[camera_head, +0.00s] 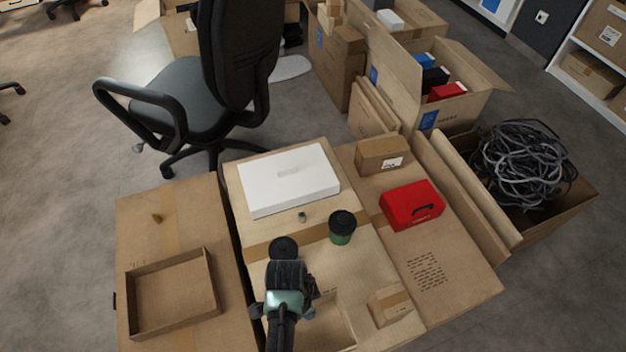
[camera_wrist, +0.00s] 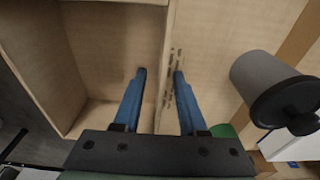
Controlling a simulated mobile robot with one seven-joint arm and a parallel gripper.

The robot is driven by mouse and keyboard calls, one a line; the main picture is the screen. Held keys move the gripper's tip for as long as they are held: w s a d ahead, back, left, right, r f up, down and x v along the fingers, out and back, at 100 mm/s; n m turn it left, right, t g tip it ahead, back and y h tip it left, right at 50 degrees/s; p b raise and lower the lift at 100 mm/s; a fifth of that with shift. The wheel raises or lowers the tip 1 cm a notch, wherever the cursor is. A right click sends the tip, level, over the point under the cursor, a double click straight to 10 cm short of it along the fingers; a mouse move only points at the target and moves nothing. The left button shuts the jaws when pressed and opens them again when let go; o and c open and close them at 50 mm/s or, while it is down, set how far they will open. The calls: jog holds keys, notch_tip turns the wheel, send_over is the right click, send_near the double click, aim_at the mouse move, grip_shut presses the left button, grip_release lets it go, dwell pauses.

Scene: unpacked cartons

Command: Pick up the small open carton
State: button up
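A small open carton (camera_head: 338,325) stands on the middle box at the front, partly hidden by my arm in the head view. In the wrist view, its inside fills the upper left and its side wall (camera_wrist: 168,60) runs toward my fingers. My gripper (camera_wrist: 158,72) is open, with its two blue fingertips apart, one on each side of that wall's line. I cannot tell how far down they reach or whether they touch it. In the head view, my fingertips are hidden behind my wrist.
A green cup with a black lid (camera_head: 342,228) and a white box (camera_head: 288,180) stand behind. A small closed carton (camera_head: 390,305) stands to the right, with a red case (camera_head: 411,205) beyond. A shallow open tray carton (camera_head: 172,295) lies on the left box. A lidded grey cup (camera_wrist: 272,88) is close by.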

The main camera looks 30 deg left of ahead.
grip_shut()
dwell(1.3)
